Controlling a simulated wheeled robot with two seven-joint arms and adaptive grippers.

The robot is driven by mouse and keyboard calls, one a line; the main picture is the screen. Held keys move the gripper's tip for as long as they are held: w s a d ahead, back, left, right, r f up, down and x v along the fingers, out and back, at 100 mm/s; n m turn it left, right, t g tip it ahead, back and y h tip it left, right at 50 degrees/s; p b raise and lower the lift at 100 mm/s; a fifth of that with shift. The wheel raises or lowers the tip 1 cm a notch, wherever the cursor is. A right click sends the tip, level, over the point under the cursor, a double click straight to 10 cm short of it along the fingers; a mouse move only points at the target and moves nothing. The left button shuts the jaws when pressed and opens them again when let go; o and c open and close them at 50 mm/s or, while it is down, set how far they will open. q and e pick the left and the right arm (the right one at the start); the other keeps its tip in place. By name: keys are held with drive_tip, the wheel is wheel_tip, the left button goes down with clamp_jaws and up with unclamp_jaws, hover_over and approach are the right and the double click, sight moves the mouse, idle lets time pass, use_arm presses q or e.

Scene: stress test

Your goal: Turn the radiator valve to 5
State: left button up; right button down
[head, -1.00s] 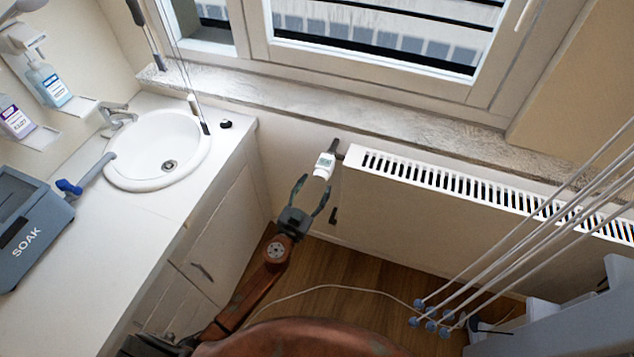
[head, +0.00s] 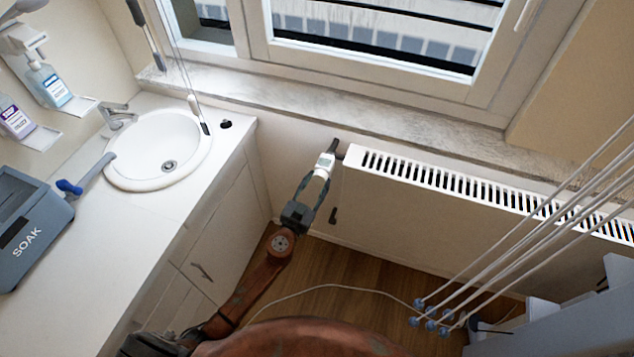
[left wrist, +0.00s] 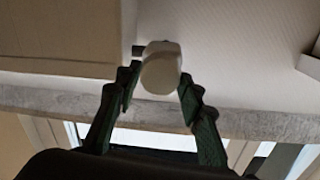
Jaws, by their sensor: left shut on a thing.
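The radiator valve (head: 324,163) is a white knob with a small display, at the left end of the white radiator (head: 420,218) below the window sill. The number it is set to is too small to read. My left gripper (head: 317,184) is shut on the valve's near end, one finger on each side. In the left wrist view the round white valve end (left wrist: 160,70) sits between the dark green fingertips (left wrist: 158,88). My right gripper is not in view.
A white counter (head: 130,220) with a sink (head: 160,150) stands to the left. A grey SOAK box (head: 30,225) is on it. Several thin tubes (head: 520,235) hang at the right. A pale cable (head: 340,287) lies on the wooden floor.

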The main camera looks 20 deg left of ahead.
use_arm(q)
drive_tip(key=shift+c, duration=1.1)
drive_tip(key=shift+m, duration=0.3)
